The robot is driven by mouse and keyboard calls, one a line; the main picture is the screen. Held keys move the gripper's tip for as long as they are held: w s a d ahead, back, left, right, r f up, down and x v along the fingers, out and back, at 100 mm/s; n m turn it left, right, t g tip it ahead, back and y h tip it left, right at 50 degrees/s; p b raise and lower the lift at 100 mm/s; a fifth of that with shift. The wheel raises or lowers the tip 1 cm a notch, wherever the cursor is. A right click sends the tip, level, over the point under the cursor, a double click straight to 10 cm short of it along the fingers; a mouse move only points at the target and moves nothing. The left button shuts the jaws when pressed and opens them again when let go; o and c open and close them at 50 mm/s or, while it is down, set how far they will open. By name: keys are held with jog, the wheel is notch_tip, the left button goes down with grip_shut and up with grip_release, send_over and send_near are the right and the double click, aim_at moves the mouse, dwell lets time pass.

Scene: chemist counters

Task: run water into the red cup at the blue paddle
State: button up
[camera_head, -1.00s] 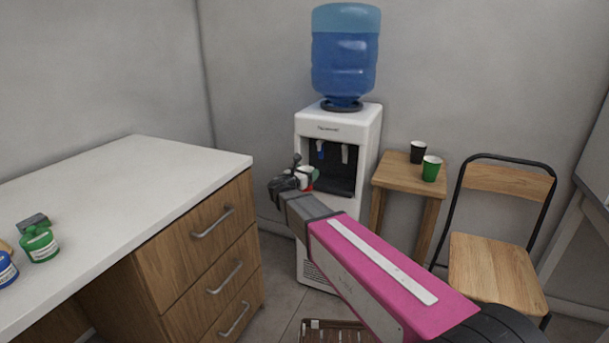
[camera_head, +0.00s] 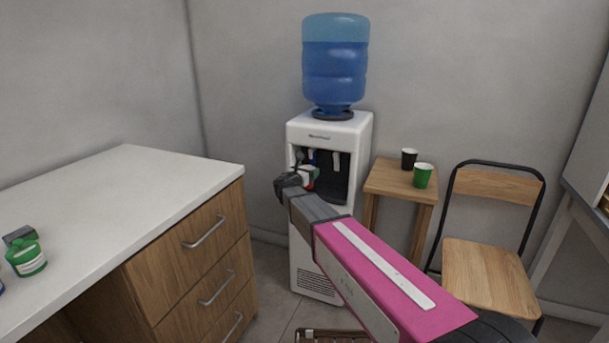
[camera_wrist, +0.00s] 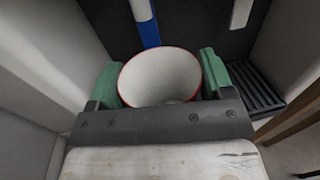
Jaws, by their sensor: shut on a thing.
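In the wrist view, the red-rimmed cup (camera_wrist: 160,76) is held between the two green fingers of my gripper (camera_wrist: 160,85). Its pale inside shows and no water is visible in it. The blue paddle (camera_wrist: 149,30) hangs just beyond the cup's far rim, slightly left of its middle; I cannot tell whether they touch. The blue paddle there is partly hidden behind the gripper.
A white paddle (camera_wrist: 241,12) hangs right of the blue one, above a black slotted drip tray (camera_wrist: 252,88). A small wooden table (camera_head: 388,181) with a black cup (camera_head: 409,158) and green cup (camera_head: 423,176) stands right of the dispenser, beside a chair (camera_head: 484,270). A counter (camera_head: 120,190) stands left.

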aim_at(309, 167)
jog(key=shift+x, duration=1)
jog(key=shift+w+d, duration=0.2)
jog(key=shift+w, duration=1.05)
jog(key=shift+s, duration=0.15)
dwell(2.6)
jog(key=shift+d+v, duration=0.15)
jog(key=shift+v, duration=1.05)
jog(key=shift+d+v, duration=0.2)
jog(key=shift+v, duration=1.05)
jog(key=shift+s, duration=0.25)
jog(key=shift+s+d+v, duration=0.15)
jog(key=shift+d+v, duration=0.1)
jog(key=shift+v, duration=1.35)
jog(key=shift+s+d+v, duration=0.1)
jog(key=shift+d+v, duration=0.1)
jog(key=shift+v, duration=1.45)
jog(key=shift+s+d+v, duration=0.15)
jog(key=shift+d+v, duration=0.1)
jog(key=shift+v, duration=1.35)
